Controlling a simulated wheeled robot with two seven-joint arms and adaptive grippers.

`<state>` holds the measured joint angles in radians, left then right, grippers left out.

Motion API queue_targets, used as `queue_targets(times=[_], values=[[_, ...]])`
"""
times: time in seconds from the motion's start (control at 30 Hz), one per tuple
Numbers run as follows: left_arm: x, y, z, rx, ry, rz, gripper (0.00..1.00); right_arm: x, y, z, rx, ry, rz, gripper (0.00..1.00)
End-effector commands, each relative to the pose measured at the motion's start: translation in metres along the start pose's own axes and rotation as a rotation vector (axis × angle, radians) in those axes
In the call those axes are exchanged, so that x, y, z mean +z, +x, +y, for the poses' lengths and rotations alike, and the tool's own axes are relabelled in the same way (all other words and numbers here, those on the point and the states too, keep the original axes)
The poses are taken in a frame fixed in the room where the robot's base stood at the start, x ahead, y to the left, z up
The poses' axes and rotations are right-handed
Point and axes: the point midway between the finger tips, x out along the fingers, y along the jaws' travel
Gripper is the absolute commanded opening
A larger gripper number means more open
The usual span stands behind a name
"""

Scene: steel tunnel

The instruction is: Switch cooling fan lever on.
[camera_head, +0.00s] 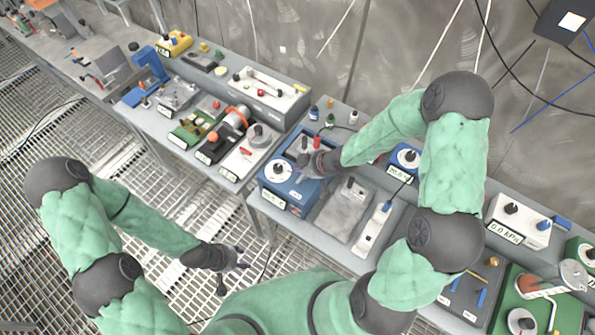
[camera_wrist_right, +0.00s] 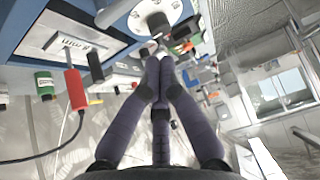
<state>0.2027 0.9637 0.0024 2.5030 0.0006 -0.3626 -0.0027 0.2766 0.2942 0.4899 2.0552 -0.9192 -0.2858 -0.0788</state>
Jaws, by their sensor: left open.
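My right gripper (camera_head: 308,163) reaches over a blue box (camera_head: 312,194) with a round white dial plate and black knob (camera_head: 278,169). In the right wrist view its fingers (camera_wrist_right: 160,68) converge to nearly touching tips; I see nothing clearly held. The gripper may hide part of the box top. My left gripper (camera_head: 236,260) is open and empty over the floor grating.
Small bottles (camera_head: 330,119) stand behind the blue box.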

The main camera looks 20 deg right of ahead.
Motion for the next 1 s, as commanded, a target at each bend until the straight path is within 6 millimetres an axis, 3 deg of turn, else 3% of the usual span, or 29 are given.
queue_targets(times=[0.53,0.7,1.0], values=[[0.000,0.012,-0.004,0.000,0.000,0.000,0.49,0.001,0.096,-0.002,-0.003,-0.001,-0.002,0.00],[0.000,0.004,-0.001,0.000,0.000,0.000,0.49,0.019,0.077,0.000,0.001,0.003,-0.002,0.00],[0.000,0.001,-0.001,0.000,0.000,0.000,0.49,0.031,0.069,0.000,0.000,0.000,0.000,0.00]])
